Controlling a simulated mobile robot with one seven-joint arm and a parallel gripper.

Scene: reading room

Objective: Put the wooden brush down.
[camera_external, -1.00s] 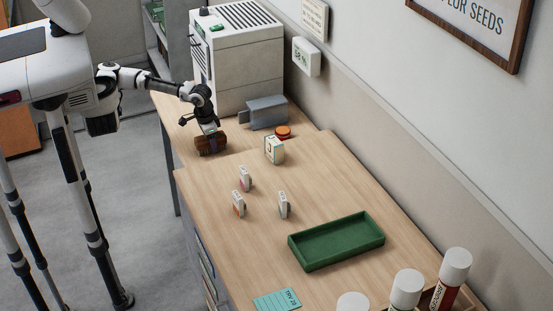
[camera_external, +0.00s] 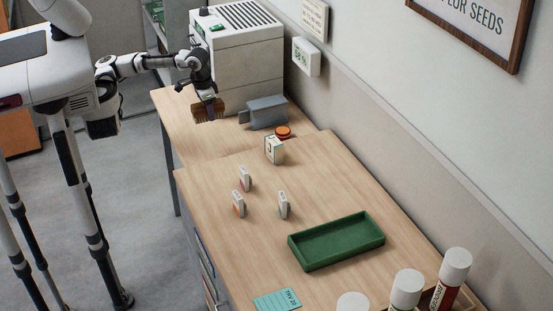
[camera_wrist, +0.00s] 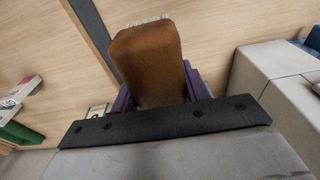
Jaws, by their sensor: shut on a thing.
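The wooden brush (camera_external: 207,110) is brown with paler bristles pointing down. My gripper (camera_external: 209,98) is shut on it, and the brush seems to hang above the far part of the wooden desk. In the wrist view the brush's rounded brown back (camera_wrist: 148,58) fills the middle, between the purple fingers of my gripper (camera_wrist: 160,92). Most of its bristles are hidden there by the brush's own back.
A grey metal holder (camera_external: 265,112) and an orange-red round thing (camera_external: 283,132) stand to the right. A white machine (camera_external: 240,60) stands behind. A small box (camera_external: 274,150), several small upright pieces and a green tray (camera_external: 337,241) are on the nearer desk (camera_external: 205,180).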

